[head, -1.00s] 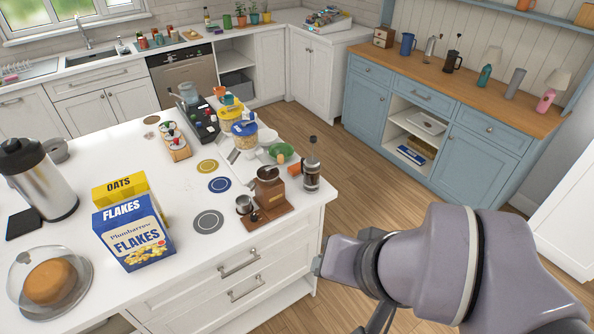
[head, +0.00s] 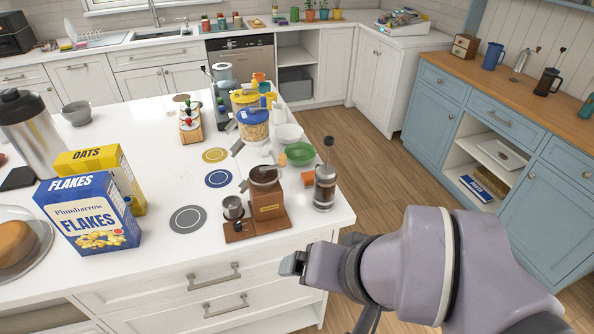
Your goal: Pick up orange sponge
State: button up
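A small orange block (head: 307,179), which looks like the orange sponge, lies on the white island top near its right edge. It sits just left of the French press (head: 325,187), which partly hides it, and behind the wooden coffee grinder (head: 268,205). My gripper (head: 290,264) is in front of the island's drawers, below the counter edge and apart from the block. Its fingers are seen from the side and too small to tell whether they are open or shut.
A green bowl (head: 300,154) and white bowl (head: 289,136) stand behind the block. Jars and a yellow canister crowd further back. Cereal boxes (head: 88,212) stand at left. Wooden floor (head: 375,170) is clear between the island and the blue cabinet (head: 470,130).

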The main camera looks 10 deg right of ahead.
aim_at(307, 177)
jog(key=i+l+u, duration=0.25)
jog(key=l+u, duration=0.2)
jog(key=l, duration=0.25)
jog(key=i+l+u, duration=0.1)
jog(key=l+u, duration=0.35)
jog(key=l, duration=0.3)
jog(key=l+u, duration=0.5)
jog(key=l, duration=0.3)
jog(key=k+l+u, duration=0.15)
jog(key=l+u, duration=0.3)
jog(key=l, duration=0.35)
jog(key=i+l+u, duration=0.5)
jog(key=l+u, duration=0.25)
jog(key=l, duration=0.15)
